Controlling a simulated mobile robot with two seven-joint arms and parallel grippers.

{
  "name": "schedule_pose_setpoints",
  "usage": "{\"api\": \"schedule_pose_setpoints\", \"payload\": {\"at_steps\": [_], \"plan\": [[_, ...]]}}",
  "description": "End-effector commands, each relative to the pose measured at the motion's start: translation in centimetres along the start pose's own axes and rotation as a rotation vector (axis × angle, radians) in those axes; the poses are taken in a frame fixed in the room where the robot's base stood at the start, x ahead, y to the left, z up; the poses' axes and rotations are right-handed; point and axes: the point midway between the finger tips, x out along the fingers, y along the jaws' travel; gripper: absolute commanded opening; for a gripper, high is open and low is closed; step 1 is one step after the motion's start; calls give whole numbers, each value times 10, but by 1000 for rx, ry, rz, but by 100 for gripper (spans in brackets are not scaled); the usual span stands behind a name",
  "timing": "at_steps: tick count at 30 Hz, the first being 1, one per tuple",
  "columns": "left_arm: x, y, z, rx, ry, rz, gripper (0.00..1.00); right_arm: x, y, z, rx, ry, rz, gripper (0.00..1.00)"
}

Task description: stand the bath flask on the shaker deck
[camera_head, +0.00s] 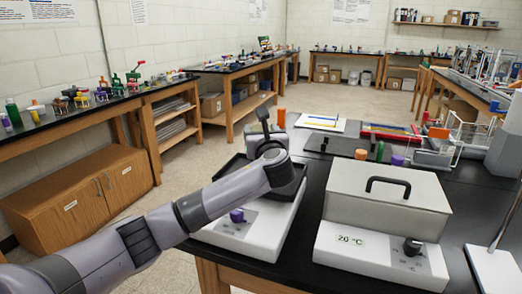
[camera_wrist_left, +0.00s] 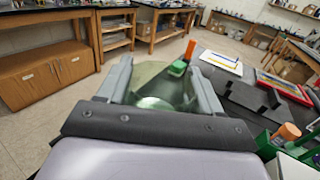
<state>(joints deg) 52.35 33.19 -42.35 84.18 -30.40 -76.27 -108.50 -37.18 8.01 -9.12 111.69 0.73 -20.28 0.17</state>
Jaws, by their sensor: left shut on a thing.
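My left gripper (camera_wrist_left: 163,85) is shut on the bath flask (camera_wrist_left: 155,88), a clear, greenish glass vessel that shows between the two grey fingers in the left wrist view. In the head view my left gripper (camera_head: 264,128) is above the far part of the shaker deck (camera_head: 236,172), and I cannot make out the flask there. The shaker deck is a black rimmed tray on a white base with a purple knob (camera_head: 237,215). My arm hides part of the deck. I cannot tell whether the flask touches it. My right gripper is not in view.
A water bath (camera_head: 386,205) with a closed, handled lid and a 20 °C label stands right of the shaker. Behind are an orange cylinder (camera_head: 281,117), a dark block (camera_head: 330,143), a red tray (camera_head: 390,133) and small bottles. A stand (camera_head: 490,265) is at the right.

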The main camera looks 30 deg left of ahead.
Motion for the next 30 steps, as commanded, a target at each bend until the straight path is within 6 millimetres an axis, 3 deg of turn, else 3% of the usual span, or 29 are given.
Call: {"api": "schedule_pose_setpoints", "payload": {"at_steps": [12,25,26,27,30], "plan": [[0,0,-46,1,1,0,33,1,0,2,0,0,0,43],[0,0,-52,0,0,0,33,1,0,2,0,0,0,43],[0,0,-52,0,1,0,75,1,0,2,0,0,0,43],[0,0,-52,0,1,0,88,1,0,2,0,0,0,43],[0,0,-51,0,1,0,91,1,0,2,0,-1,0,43]]}}
